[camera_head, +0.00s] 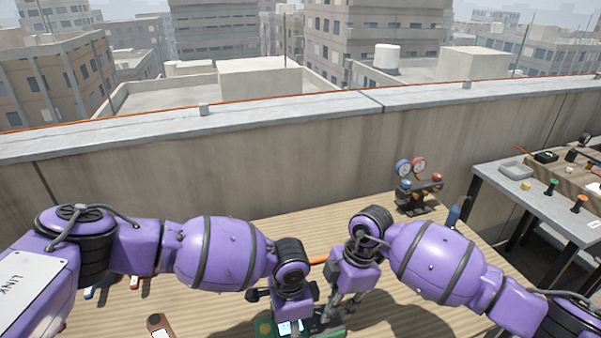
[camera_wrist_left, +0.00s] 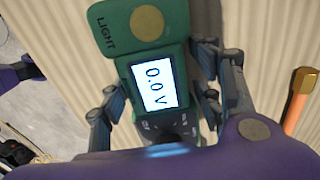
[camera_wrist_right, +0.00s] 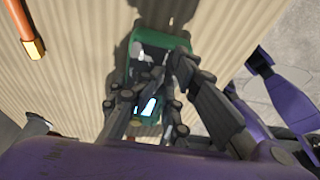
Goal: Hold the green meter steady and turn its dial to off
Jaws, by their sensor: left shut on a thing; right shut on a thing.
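The green meter (camera_head: 265,328) lies on the slatted wooden table at the bottom of the head view, partly hidden by my grippers. In the left wrist view the meter (camera_wrist_left: 145,22) shows its lit screen (camera_wrist_left: 155,83), reading 0.0 V, and a round yellowish LIGHT button. My left gripper (camera_head: 292,318) is shut on the meter, a finger on each side of its body. My right gripper (camera_head: 335,308) is at the meter's dial end, shut on the dial as far as I can tell. In the right wrist view its fingers (camera_wrist_right: 160,85) cover the dial, so its setting is hidden.
A copper pipe (camera_wrist_left: 300,100) lies beside the meter. A gauge manifold (camera_head: 416,190) with red and blue dials stands at the table's back right. A brown-cased item (camera_head: 159,325) lies at left. A grey side table (camera_head: 540,190) stands right, behind it a concrete parapet (camera_head: 290,150).

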